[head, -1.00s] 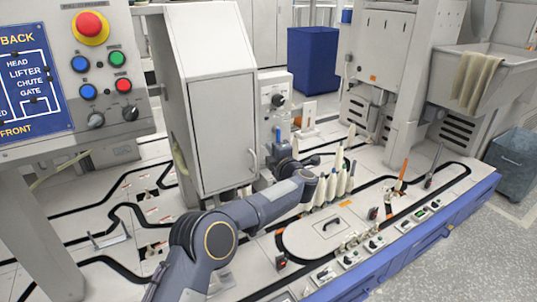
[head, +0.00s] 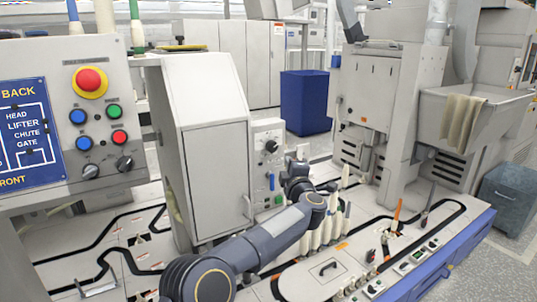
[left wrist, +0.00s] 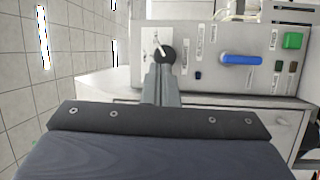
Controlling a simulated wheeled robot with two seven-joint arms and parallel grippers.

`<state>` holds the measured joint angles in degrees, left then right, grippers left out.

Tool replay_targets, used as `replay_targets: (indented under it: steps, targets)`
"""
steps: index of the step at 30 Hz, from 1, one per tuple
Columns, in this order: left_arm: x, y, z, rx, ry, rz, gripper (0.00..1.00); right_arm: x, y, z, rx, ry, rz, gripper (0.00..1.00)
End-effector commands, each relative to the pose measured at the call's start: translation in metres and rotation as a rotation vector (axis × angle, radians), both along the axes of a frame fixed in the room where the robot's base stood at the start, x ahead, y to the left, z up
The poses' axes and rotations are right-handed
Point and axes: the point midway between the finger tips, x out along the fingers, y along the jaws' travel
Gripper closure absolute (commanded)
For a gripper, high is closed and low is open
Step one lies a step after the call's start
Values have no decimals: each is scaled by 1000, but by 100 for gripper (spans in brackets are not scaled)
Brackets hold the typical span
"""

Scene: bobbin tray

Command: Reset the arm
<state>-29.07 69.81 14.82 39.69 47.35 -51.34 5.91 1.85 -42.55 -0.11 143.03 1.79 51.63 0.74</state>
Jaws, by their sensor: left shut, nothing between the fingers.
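My left arm comes in from the bottom of the head view, with its wrist in front of the grey control panel (head: 262,165). A blue handle (left wrist: 241,59) and a green button (left wrist: 293,40) lie to the right. My right gripper is not in view.
The grey cabinet (head: 215,180) stands left of my wrist. A button panel (head: 105,115) is at the left. A blue bin (head: 306,102) and a grey sink (head: 475,112) are further back.

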Motion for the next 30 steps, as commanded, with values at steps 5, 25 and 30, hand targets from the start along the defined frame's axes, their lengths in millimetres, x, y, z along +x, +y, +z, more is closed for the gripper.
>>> replay_targets:
  steps: [5, 25, 30]
  targets:
    - [-25, 54, 90, 213, -43, -222, 100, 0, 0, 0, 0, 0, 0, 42]
    - [-364, 263, -20, 905, 520, -761, 100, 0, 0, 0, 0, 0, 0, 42]
    - [-437, 280, -73, 939, 675, -837, 100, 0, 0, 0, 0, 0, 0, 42]
